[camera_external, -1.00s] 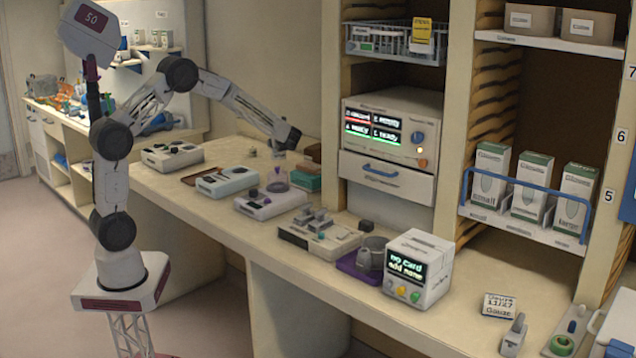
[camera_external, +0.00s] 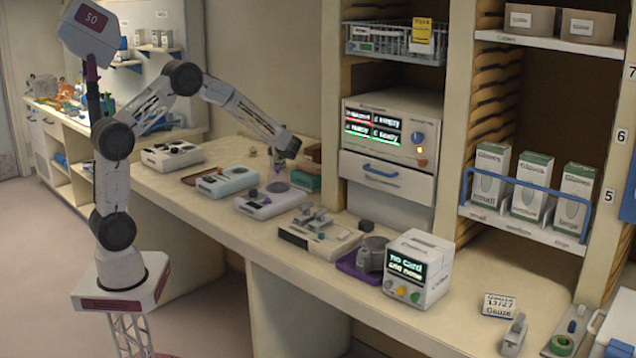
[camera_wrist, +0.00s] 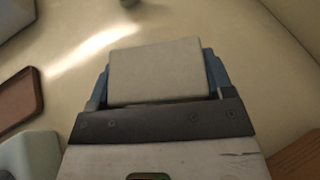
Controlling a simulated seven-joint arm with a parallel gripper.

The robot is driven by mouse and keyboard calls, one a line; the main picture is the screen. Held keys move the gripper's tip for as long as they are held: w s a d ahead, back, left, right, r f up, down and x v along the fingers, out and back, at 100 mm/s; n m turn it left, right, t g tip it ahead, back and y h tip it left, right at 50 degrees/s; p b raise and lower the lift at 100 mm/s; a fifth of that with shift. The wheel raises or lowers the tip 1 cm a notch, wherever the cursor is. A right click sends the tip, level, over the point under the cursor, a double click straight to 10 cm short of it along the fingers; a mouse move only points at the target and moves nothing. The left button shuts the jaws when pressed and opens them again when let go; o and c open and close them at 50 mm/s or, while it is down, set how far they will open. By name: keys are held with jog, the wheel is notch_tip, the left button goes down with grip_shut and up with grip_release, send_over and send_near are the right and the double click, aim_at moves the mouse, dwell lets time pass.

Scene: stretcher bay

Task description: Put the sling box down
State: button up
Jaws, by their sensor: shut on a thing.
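My gripper (camera_external: 285,149) is low over the far part of the counter (camera_external: 228,150) in the external view. In the wrist view my gripper (camera_wrist: 158,78) has its blue fingers on both sides of a plain grey-beige box, the sling box (camera_wrist: 155,70), and is shut on it. The bare counter (camera_wrist: 215,30) surrounds the box in that view. The box is not clearly seen in the external view, so I cannot tell whether its underside touches the counter.
A brown tray (camera_wrist: 18,98) lies left in the wrist view. Several devices line the counter's front, including a white one (camera_external: 228,181). Counter beyond the box is mostly clear.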

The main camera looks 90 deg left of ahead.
jog(key=shift+f, duration=0.1)
jog(key=o, duration=1)
jog(key=shift+c, duration=0.2)
jog(key=v, duration=1.2)
jog(key=shift+r, duration=0.25)
jog(key=shift+s, duration=0.1)
